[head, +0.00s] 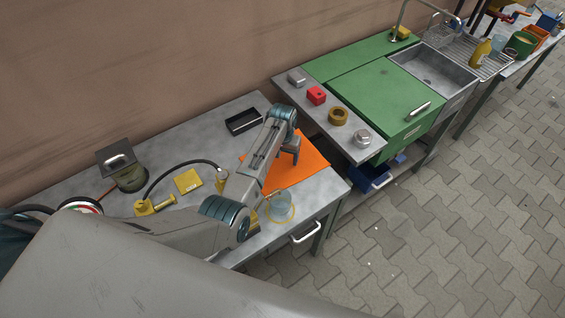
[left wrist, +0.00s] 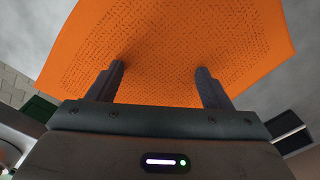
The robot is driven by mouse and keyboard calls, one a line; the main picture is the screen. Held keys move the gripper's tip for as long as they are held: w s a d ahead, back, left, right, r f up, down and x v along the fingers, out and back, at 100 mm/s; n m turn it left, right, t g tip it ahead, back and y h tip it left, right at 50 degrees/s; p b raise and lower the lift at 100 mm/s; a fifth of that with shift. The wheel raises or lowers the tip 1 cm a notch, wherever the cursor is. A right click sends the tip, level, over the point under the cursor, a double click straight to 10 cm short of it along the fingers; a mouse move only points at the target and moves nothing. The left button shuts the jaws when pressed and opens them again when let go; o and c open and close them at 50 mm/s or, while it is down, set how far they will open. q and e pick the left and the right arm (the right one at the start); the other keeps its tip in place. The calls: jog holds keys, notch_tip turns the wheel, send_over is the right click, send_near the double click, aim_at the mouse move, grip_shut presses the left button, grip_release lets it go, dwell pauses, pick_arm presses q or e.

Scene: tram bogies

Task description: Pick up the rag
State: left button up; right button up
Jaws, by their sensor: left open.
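The rag is an orange cloth (head: 304,170) lying on the grey workbench (head: 327,190), near its right end. My left gripper (head: 292,158) is above the rag, pointing down, with the arm hiding part of the cloth. In the left wrist view the rag (left wrist: 170,45) fills the upper middle. The two fingers of the left gripper (left wrist: 163,80) are apart there, with orange cloth showing between them. Nothing is held. I cannot tell whether the fingertips touch the cloth. My right gripper is not in view.
A black tray (head: 242,121) lies behind the rag. A green cabinet (head: 380,97) stands to the right.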

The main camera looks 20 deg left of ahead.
pick_arm(q)
jog(key=shift+s+f, duration=0.1)
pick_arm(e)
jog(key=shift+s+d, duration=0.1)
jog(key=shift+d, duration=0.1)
pick_arm(q)
jog(key=c, duration=0.4)
grip_shut()
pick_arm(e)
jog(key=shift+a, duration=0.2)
